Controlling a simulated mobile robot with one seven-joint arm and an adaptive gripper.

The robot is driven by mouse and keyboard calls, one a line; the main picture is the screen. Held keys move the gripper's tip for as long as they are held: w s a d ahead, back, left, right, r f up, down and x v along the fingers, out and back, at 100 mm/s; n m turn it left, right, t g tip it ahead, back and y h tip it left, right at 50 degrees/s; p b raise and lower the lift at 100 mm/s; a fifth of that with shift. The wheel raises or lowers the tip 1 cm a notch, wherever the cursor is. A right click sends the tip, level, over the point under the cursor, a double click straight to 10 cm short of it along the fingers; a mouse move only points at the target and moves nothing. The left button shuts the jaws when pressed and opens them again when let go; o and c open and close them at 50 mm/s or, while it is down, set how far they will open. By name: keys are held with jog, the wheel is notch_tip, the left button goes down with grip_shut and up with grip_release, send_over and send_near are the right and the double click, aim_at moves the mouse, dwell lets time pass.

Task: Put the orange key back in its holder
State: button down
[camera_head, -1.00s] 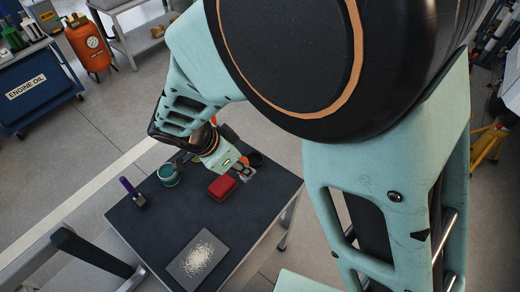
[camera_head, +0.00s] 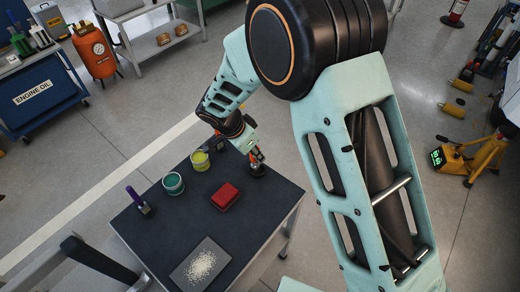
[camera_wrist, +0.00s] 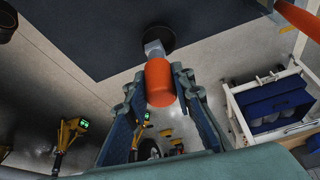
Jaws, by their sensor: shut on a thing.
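The orange key (camera_wrist: 159,84) is between the fingers of my gripper (camera_wrist: 158,78) in the wrist view. My gripper is shut on its orange handle. Its grey metal end (camera_wrist: 153,47) points toward a round black holder (camera_wrist: 157,36) and overlaps it in the picture. I cannot tell whether the metal end is in the holder or just above it. In the head view, my gripper (camera_head: 252,150) is at the far right corner of the dark table, right over the black holder (camera_head: 258,169). A bit of orange shows there; the rest of the key is hidden.
The dark tabletop (camera_head: 165,225) also carries a red box (camera_head: 225,196), a teal jar (camera_head: 173,184), a yellow jar (camera_head: 200,161), a purple-handled tool (camera_head: 136,197) and a grey plate (camera_head: 182,272) with pale grains. A blue cart (camera_head: 50,103) stands at the left.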

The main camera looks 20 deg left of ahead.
jog(key=shift+w+f, duration=0.7)
jog(key=shift+f, duration=1.65)
jog(key=shift+f, duration=0.15)
jog(key=c, duration=1.7)
grip_release()
jog(key=shift+o, duration=0.2)
jog(key=shift+r+p, duration=0.3)
jog(key=shift+r, duration=0.05)
jog(key=b+v, duration=0.1)
jog(key=v, duration=1)
jog(key=shift+s+r, duration=0.25)
jog(key=shift+r, duration=0.05)
jog(key=shift+a, duration=0.1)
